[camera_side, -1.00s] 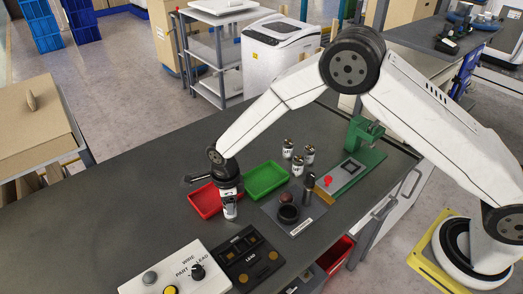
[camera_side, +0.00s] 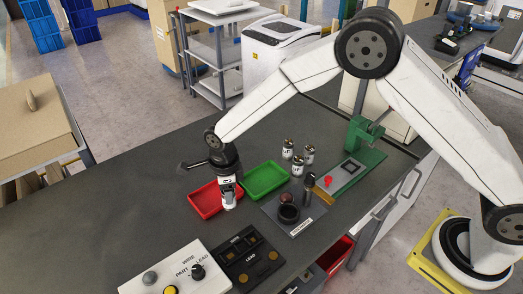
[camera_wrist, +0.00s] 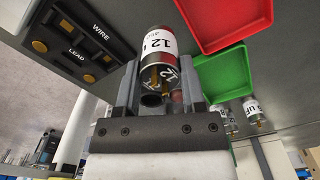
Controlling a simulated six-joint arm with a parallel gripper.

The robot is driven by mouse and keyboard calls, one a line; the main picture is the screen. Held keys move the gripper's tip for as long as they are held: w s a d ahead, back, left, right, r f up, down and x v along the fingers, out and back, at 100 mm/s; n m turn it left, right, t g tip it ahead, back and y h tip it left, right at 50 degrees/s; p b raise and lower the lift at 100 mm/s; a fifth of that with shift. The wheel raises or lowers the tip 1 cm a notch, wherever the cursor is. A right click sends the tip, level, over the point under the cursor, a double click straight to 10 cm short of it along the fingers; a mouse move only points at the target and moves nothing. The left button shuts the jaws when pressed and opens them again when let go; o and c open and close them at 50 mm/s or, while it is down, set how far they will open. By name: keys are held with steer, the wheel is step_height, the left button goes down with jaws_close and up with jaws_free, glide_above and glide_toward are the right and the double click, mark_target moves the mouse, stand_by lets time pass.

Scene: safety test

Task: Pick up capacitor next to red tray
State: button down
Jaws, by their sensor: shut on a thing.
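My gripper (camera_side: 228,186) is shut on a white-labelled capacitor (camera_wrist: 160,42), which shows between the two fingers in the wrist view. In the side view the held capacitor (camera_side: 229,198) is upright at the right end of the red tray (camera_side: 204,207). It appears to be a little above the table. The red tray (camera_wrist: 238,38) also shows in the wrist view, to the right of the held capacitor. The tray looks empty, though the gripper hides part of it in the side view.
An empty green tray (camera_side: 265,196) stands right of the red one. Several other capacitors (camera_side: 298,168) stand beyond it. A dark round fixture (camera_side: 288,214), a green press (camera_side: 362,160) and black and white control panels are nearby. The left of the dark table is clear.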

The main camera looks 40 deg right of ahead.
steer(key=shift+r, duration=1.15)
